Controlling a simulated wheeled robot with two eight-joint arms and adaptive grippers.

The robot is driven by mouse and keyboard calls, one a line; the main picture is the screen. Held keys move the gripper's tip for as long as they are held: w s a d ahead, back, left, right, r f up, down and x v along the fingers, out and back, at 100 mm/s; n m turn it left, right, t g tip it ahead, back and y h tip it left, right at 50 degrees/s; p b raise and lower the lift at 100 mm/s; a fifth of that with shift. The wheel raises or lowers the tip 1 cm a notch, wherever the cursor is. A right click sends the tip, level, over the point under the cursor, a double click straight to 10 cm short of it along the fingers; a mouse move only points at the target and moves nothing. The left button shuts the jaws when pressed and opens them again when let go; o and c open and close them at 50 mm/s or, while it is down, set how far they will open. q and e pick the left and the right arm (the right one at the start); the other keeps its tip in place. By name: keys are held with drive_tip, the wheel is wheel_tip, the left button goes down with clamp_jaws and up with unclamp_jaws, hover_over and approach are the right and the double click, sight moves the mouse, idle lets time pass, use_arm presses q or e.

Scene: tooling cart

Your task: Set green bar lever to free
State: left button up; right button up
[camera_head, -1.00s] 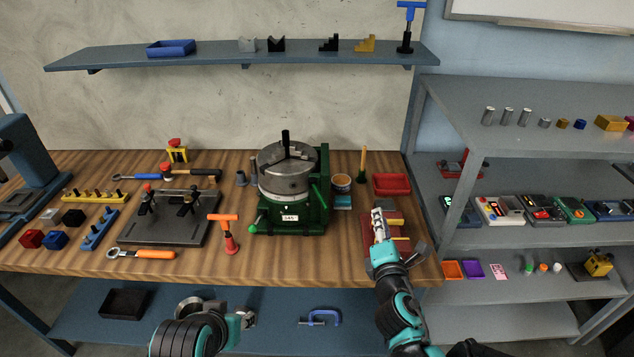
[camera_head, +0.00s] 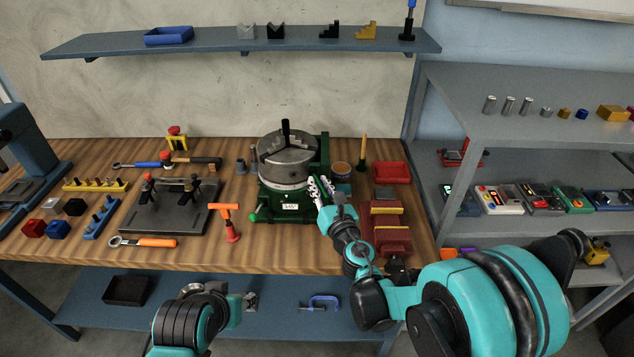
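The green machine base (camera_head: 287,209) stands on the wooden bench with a round grey chuck (camera_head: 287,160) on top. The green bar lever on the right of its front, seen slanting down in the earlier view, is now mostly hidden behind my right gripper. My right gripper (camera_head: 319,188) is at this right front side, over or against the lever. Its fingers are small and overlap the base, so I cannot tell whether they hold the lever. My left gripper (camera_head: 249,302) is low in front of the bench, away from the machine; its fingers are unclear.
A green-knobbed handle (camera_head: 256,216) sticks out at the base's lower left. An orange-handled tool (camera_head: 230,222) stands left of it. A cup (camera_head: 341,169), a red tray (camera_head: 391,173) and a red block (camera_head: 392,240) are to the right. A shelf rack (camera_head: 470,160) borders the right side.

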drive_tip(key=shift+x, duration=1.1)
clamp_jaws()
